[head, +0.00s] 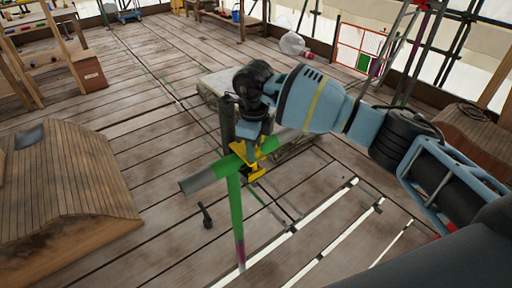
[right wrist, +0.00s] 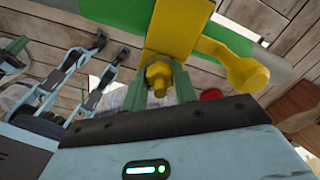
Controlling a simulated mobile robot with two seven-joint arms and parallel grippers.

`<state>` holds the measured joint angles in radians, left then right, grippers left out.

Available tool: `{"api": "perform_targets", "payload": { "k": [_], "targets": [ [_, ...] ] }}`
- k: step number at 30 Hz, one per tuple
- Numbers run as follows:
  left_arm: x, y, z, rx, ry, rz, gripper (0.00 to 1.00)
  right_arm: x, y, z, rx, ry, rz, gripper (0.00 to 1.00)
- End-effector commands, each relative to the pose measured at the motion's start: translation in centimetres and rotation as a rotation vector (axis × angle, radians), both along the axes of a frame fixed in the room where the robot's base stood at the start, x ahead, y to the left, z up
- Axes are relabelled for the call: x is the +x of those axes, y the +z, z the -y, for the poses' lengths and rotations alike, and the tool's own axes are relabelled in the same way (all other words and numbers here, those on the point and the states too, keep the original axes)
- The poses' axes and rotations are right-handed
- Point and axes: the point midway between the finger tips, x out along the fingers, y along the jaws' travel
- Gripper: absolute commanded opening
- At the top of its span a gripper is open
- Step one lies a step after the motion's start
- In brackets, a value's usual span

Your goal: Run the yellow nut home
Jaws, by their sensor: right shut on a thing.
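The yellow nut (right wrist: 158,77) sits on a bolt at the yellow clamp (right wrist: 175,28) in the right wrist view. In the head view the yellow clamp (head: 248,158) is around the crossing of a slanted green tube (head: 225,167) with a grey end and an upright green pole (head: 236,215). My right gripper (head: 257,138) comes down on the clamp from above. In the right wrist view its two fingers (right wrist: 158,88) stand on either side of the nut and are shut on it. The thread behind the nut is hidden. My left gripper is not visible in the head view.
A wooden roof-like block (head: 65,190) stands at the left. A dark tool (head: 206,215) lies on the plank floor below the clamp. A pale slab (head: 222,82) lies behind my gripper. Bright gaps (head: 325,214) run between floorboards at lower right. Floor left of the clamp is mostly clear.

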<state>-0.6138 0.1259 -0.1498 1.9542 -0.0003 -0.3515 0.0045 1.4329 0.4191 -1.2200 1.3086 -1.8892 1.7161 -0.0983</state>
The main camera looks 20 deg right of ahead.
Motion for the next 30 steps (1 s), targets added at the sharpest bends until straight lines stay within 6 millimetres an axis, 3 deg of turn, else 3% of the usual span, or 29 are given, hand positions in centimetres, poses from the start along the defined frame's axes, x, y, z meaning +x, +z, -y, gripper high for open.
{"api": "perform_targets", "payload": {
  "k": [7, 30],
  "targets": [
    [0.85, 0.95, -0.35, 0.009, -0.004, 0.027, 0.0, 0.06, 0.25, -0.01, 0.002, -0.234, 0.004, 0.06],
    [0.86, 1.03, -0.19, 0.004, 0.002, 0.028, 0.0, 0.1, 0.05, 0.07, 0.003, -0.868, 0.001, 0.06]
  ]
}}
